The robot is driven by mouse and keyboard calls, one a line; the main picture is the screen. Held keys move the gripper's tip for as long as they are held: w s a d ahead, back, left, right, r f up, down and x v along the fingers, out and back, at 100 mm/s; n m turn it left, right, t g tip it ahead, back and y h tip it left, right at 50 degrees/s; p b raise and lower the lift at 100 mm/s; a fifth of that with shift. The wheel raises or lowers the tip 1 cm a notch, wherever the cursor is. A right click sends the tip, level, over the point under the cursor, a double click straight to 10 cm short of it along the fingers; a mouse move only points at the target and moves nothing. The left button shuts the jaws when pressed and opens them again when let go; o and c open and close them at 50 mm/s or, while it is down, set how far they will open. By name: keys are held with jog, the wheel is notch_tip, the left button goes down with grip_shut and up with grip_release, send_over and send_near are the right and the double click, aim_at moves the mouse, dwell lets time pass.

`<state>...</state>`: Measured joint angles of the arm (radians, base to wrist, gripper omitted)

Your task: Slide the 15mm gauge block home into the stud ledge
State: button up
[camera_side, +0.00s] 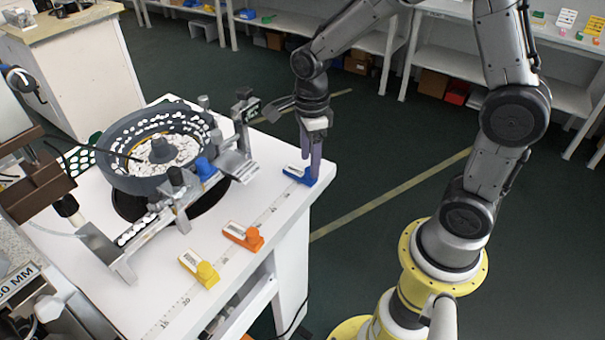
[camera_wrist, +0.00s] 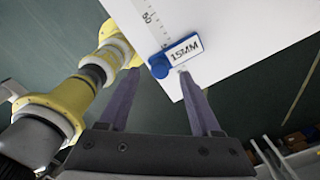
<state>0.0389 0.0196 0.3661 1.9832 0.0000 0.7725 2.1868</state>
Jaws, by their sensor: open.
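The 15mm gauge block (camera_side: 297,173) is blue with a white label and lies near the corner of the white table. In the wrist view the block (camera_wrist: 175,55) shows its "15MM" label, with its round blue knob towards my fingers. My gripper (camera_side: 315,168) points down at that corner; it is open and empty in the wrist view (camera_wrist: 159,73). The knob appears between the fingertips, and the labelled end reaches past the right fingertip. I cannot tell whether a finger touches the block. I cannot make out the stud ledge for certain.
An orange block (camera_side: 243,236) and a yellow block (camera_side: 199,268) lie along a printed scale on the table. A grey bowl feeder (camera_side: 125,178) full of white pieces stands behind, with a metal rail and brackets beside it. The table edge is close to my gripper.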

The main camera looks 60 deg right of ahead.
jog(key=shift+f, duration=1.15)
grip_shut()
